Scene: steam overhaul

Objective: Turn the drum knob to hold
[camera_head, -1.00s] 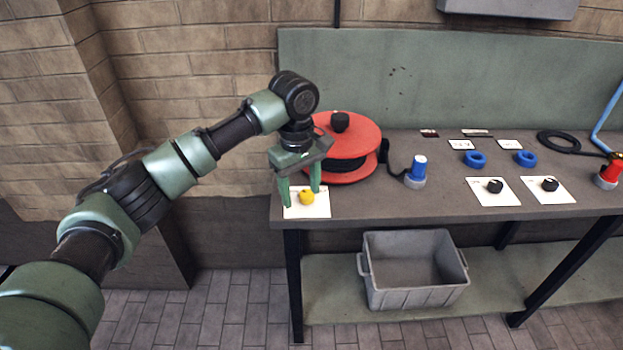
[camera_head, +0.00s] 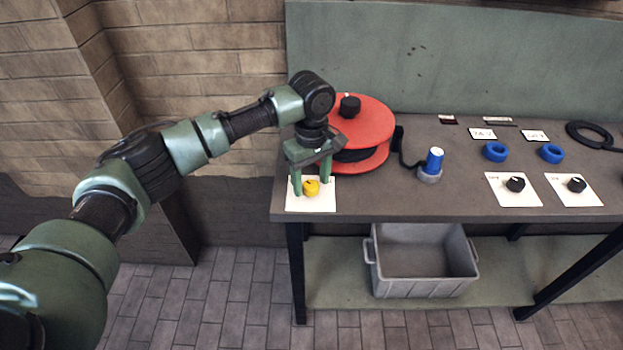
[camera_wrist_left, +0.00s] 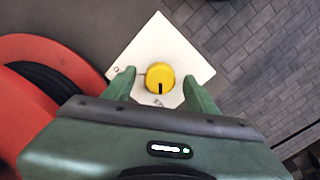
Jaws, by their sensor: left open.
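The yellow drum knob (camera_head: 311,188) sits on a white plate (camera_head: 322,203) at the left front corner of the bench. It also shows in the left wrist view (camera_wrist_left: 160,77), with a dark pointer line on its near side, towards the gripper. My left gripper (camera_head: 312,190) points down over the plate, open, with one finger on each side of the knob and a gap to it. In the left wrist view the open fingers (camera_wrist_left: 160,92) stand left and right of the knob. The marks on the plate are too small to read. My right gripper is not in view.
A red drum (camera_head: 365,122) with black hose and a black top knob stands right behind the gripper. A blue-capped fitting (camera_head: 433,162), blue rings (camera_head: 495,152) and black knobs on white plates (camera_head: 515,184) are further right. A grey bin (camera_head: 425,265) is on the lower shelf.

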